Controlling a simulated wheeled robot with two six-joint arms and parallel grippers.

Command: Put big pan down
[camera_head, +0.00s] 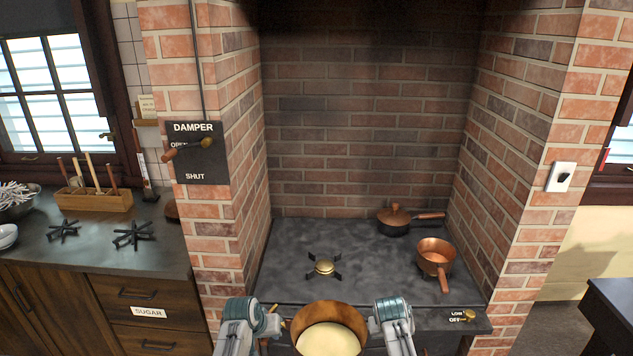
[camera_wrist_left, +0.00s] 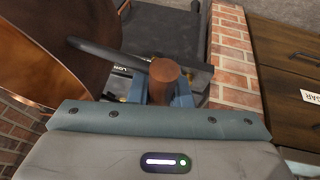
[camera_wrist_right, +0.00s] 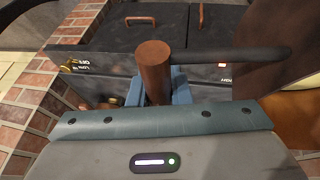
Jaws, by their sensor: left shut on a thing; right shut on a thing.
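The big pan (camera_head: 328,314) is a wide copper vessel with a pale cream-coloured inside or contents. It is at the bottom middle of the head view, in front of the stove's front edge, between my two arms. Its copper side also shows in the left wrist view (camera_wrist_left: 38,72). My left gripper (camera_wrist_left: 165,92) is shut on a wooden grip on the pan's left side. My right gripper (camera_wrist_right: 160,88) is shut on the matching wooden grip on the right side. The pan's underside is hidden. The brass burner (camera_head: 324,267) with dark prongs is on the stovetop beyond the pan, uncovered.
The dark stovetop (camera_head: 380,262) lies in a brick alcove. A lidded copper pan (camera_head: 395,219) and an open copper saucepan (camera_head: 436,252) stand at its right. A brass knob (camera_head: 468,315) is on the front panel. The stovetop's left and middle are free apart from the burner.

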